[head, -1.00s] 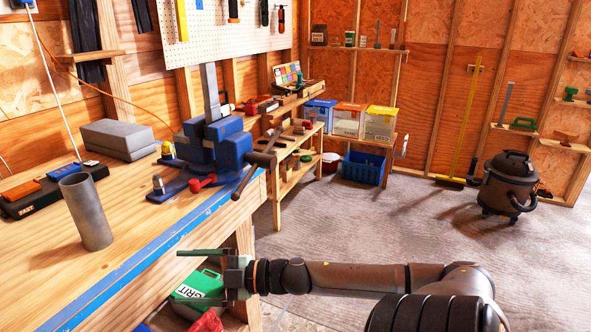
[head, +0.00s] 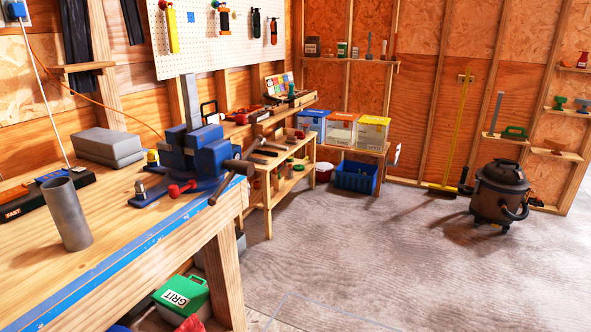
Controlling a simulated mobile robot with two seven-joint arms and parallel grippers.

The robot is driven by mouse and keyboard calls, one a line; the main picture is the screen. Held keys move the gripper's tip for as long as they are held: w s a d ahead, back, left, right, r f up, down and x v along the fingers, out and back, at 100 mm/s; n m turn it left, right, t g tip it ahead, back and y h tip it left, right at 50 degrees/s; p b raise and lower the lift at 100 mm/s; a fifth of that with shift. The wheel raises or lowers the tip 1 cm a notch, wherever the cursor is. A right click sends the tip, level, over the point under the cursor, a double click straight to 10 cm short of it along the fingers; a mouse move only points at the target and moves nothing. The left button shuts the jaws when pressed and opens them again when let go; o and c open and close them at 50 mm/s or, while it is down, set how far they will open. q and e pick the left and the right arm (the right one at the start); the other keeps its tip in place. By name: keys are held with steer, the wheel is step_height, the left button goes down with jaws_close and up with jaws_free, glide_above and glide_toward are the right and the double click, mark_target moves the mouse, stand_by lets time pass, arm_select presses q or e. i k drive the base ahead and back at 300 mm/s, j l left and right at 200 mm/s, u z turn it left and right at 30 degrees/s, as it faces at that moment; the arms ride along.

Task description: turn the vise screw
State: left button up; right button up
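The blue vise (head: 200,155) stands on the right end of the wooden workbench (head: 140,230). A flat grey bar (head: 191,101) stands upright between its jaws. The dark vise screw with its crossbar handle (head: 233,172) sticks out toward the front right, past the bench edge. A red-knobbed part (head: 183,188) sits at the vise base. Nothing touches the handle. Neither of my grippers shows in the head view.
A grey pipe (head: 67,214) stands upright on the bench, with grey blocks (head: 109,147) behind it. A green GRIT box (head: 183,296) sits below the bench. A shop vacuum (head: 500,192) stands at right. The floor between is clear.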

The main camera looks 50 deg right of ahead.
mark_target(242, 168)
steer(key=z, duration=0.45)
steer(key=i+z, duration=0.15)
steer(key=z, duration=0.8)
steer(key=i+j, duration=0.3)
steer(key=i, duration=0.2)
